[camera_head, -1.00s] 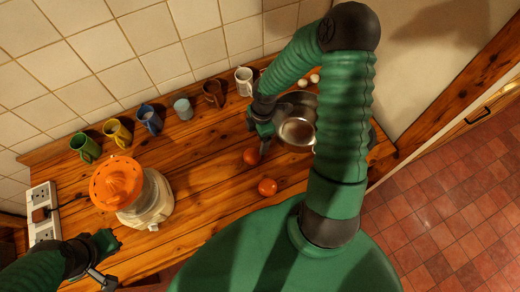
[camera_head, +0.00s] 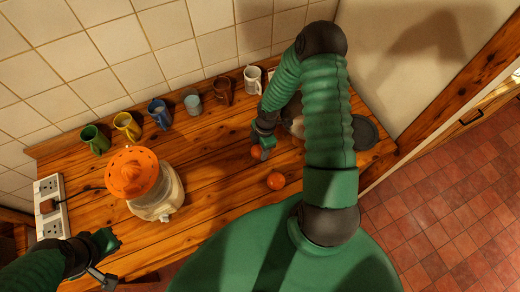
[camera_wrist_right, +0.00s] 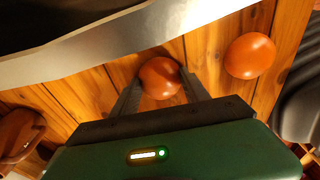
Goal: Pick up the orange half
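One orange half (camera_head: 257,152) lies on the wooden counter, partly covered by my right gripper (camera_head: 263,147). A second orange half (camera_head: 276,180) lies nearer the counter's front edge, apart from the gripper. In the right wrist view, the first orange half (camera_wrist_right: 160,77) sits between the two fingertips of my right gripper (camera_wrist_right: 160,84), one finger on each side. The fingers look open; whether they touch it is unclear. The other orange half (camera_wrist_right: 250,55) is to the right there. My left gripper (camera_head: 106,261) is open and empty at the lower left.
An orange-topped juicer (camera_head: 158,200) stands left of the oranges. Several mugs line the back wall, including a green mug (camera_head: 95,139) and a white mug (camera_head: 252,80). A metal pan (camera_wrist_right: 110,45) is close to my right gripper. A socket strip (camera_head: 52,208) lies at the left.

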